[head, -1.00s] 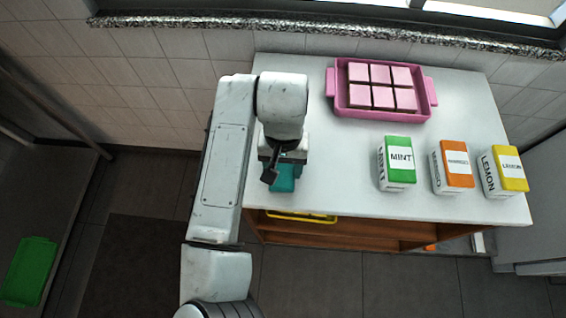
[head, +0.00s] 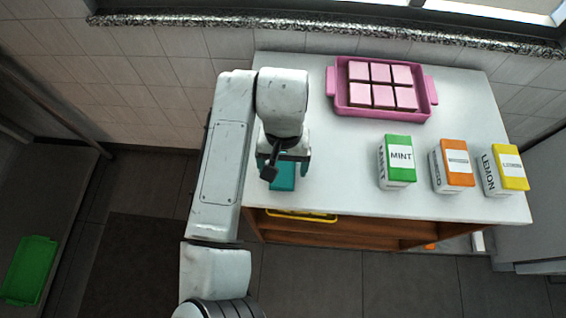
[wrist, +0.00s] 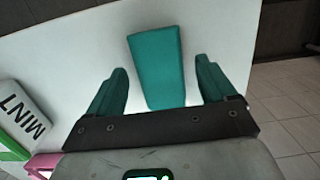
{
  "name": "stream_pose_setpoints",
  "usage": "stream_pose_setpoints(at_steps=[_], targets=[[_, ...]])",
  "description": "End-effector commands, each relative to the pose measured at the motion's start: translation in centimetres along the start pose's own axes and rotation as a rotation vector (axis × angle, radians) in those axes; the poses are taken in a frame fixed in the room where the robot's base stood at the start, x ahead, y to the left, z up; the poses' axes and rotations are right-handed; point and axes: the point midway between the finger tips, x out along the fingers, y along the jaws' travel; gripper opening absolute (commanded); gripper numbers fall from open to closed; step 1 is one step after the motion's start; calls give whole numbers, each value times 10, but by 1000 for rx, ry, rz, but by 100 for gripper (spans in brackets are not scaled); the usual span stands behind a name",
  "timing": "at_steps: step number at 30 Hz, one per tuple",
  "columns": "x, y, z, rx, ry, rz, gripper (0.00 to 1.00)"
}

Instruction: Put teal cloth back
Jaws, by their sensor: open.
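The teal cloth (head: 283,182) lies on the white tabletop near its front left edge. In the wrist view the cloth (wrist: 156,62) is a flat, folded teal block on the bare white surface. My gripper (head: 284,169) is over the cloth, pointing down. In the wrist view its two teal fingers (wrist: 162,70) are spread, one on each side of the cloth, with gaps between them and it. The arm hides part of the cloth in the head view.
A pink tray (head: 384,117) with several pink squares stands at the back. The mint box (head: 398,165), orange box (head: 453,166) and lemon box (head: 503,172) stand to the right. The tabletop between is clear. A yellow tray (head: 318,216) sits on the shelf below.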

Motion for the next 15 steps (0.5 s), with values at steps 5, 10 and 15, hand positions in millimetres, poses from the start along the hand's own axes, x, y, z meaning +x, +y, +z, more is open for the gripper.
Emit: stream_pose_setpoints(at_steps=[5,10,15], targets=[[-29,0,-1,2,4,-1,84],[-66,1,-1,3,3,-2,84],[-97,-1,0,1,0,-4,84]])
